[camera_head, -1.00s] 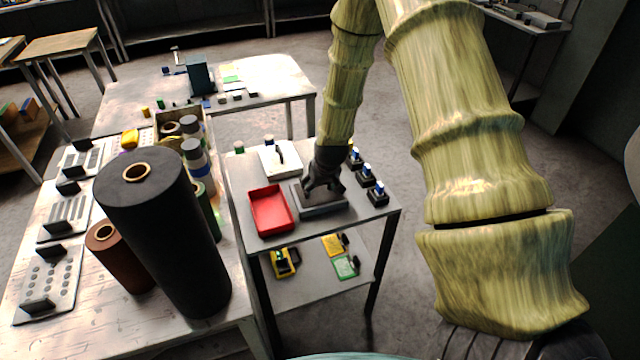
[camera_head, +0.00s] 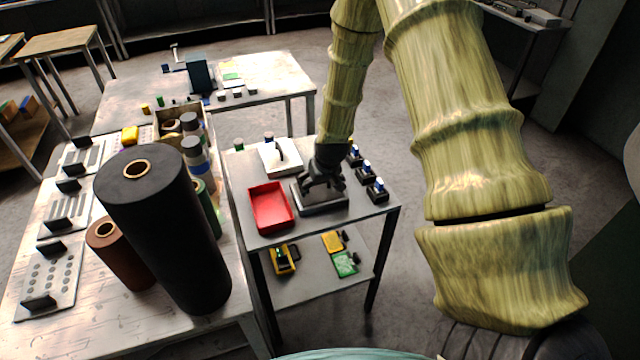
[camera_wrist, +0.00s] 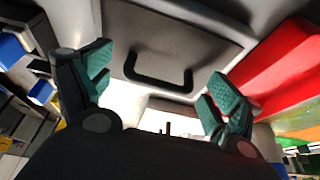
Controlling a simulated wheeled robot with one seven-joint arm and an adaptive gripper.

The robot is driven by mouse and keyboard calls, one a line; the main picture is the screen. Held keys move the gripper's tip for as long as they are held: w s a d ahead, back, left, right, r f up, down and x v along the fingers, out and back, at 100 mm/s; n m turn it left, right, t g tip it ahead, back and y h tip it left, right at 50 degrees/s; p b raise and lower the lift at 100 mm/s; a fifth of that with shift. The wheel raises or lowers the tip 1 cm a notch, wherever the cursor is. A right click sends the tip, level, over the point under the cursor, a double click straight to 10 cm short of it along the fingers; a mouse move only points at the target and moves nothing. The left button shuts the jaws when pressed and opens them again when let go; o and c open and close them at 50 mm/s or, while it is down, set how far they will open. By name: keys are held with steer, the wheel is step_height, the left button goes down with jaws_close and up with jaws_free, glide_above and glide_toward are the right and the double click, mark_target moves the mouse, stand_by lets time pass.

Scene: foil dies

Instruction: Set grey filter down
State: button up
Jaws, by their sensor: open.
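A grey flat slab, which looks like the grey filter (camera_head: 328,207), lies on the small grey cart (camera_head: 262,238), right of the red tray (camera_head: 270,225). In the wrist view the grey filter (camera_wrist: 205,50) shows a black bar handle (camera_wrist: 160,84). My gripper (camera_head: 322,184) is just above the slab in the head view. Its green-padded fingers stand apart on either side of the handle, and they do not grip it. My gripper hides part of the slab in the head view. I cannot tell whether the slab sits in a separate base.
A white block (camera_head: 279,158) stands behind the slab. Several small black holders with blue tops (camera_head: 367,177) line the cart's right side. A tall black roll (camera_head: 165,230) and a brown roll (camera_head: 120,258) stand on the left table. The cart's front right corner is clear.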

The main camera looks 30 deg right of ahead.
steer(key=b+v, duration=0.3)
steer(key=v, duration=0.9)
steer(key=shift+n+g, duration=0.3)
steer(key=shift+g, duration=0.2)
steer(key=s+a+f, duration=0.1)
steer(key=s+f, duration=0.1)
steer(key=f, duration=0.2)
steer(key=s+a+f, duration=0.2)
steer(key=f, duration=0.1)
steer(key=s+a+f, duration=0.2)
steer(key=f, duration=0.2)
steer(key=shift+f, duration=0.3)
steer(key=s+a+f+g, duration=0.1)
steer(key=s+a+f, duration=0.3)
steer(key=s, duration=0.5)
steer(key=s+a+f+n+g, duration=0.1)
steer(key=s+a+f, duration=0.4)
steer(key=s+f, duration=0.4)
steer(key=s+a+f+g+y, duration=0.1)
steer(key=s+a+f, duration=0.3)
steer(key=s, duration=0.6)
step_height(320, 180, down, 3)
steer(key=shift+a+r+n, duration=0.2)
steer(key=shift+a+n, duration=0.1)
steer(key=shift+a, duration=0.1)
